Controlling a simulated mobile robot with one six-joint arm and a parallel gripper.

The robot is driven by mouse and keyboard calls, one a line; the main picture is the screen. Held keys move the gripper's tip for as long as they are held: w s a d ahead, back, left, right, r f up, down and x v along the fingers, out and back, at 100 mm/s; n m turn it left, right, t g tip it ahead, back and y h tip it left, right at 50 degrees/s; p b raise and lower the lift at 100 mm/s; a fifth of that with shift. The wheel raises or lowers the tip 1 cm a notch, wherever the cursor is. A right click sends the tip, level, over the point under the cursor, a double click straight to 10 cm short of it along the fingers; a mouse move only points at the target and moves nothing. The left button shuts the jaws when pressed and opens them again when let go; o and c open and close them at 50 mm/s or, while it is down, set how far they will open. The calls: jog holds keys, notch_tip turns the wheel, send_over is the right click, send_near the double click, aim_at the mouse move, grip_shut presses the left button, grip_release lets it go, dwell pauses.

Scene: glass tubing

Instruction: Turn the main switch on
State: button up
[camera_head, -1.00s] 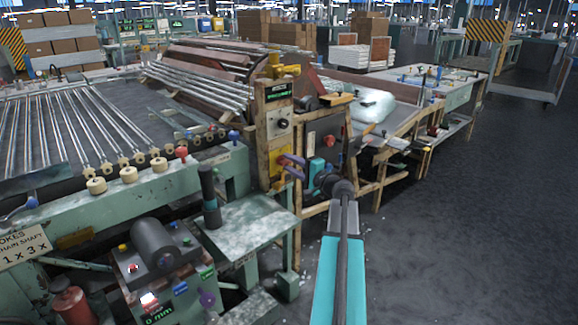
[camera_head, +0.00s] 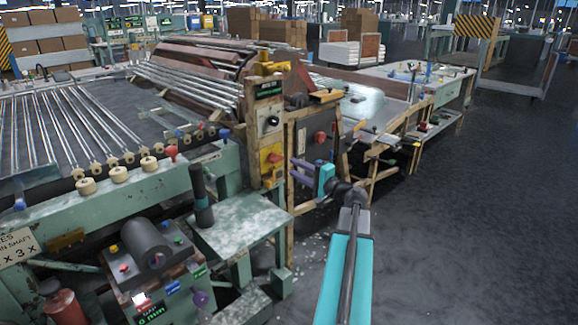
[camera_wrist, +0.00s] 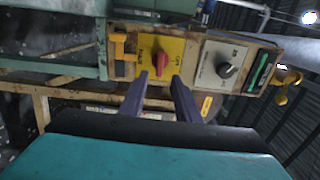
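The main switch appears to be a red rotary knob (camera_wrist: 160,62) on a yellow plate (camera_wrist: 174,50) in the wrist view. The same yellow plate shows on the upright tan panel post in the head view (camera_head: 270,158). My gripper (camera_wrist: 160,80) has two dark purple fingers, apart with nothing between them. They point at the red knob from a short distance, one finger toward each side of it. In the head view my gripper (camera_head: 291,170) is just right of the post, level with the yellow plate.
A black knob on a grey-white plate (camera_wrist: 222,66) and a green display (camera_wrist: 260,70) share the panel. A yellow fitting (camera_wrist: 122,55) sits left of the switch. A green side table (camera_head: 240,225) stands below the post. Open floor (camera_head: 470,230) lies at right.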

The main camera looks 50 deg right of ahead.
jog(key=s, duration=0.5)
jog(key=shift+s+a, duration=0.2)
jog(key=shift+s, duration=0.15)
jog(key=shift+s, duration=0.1)
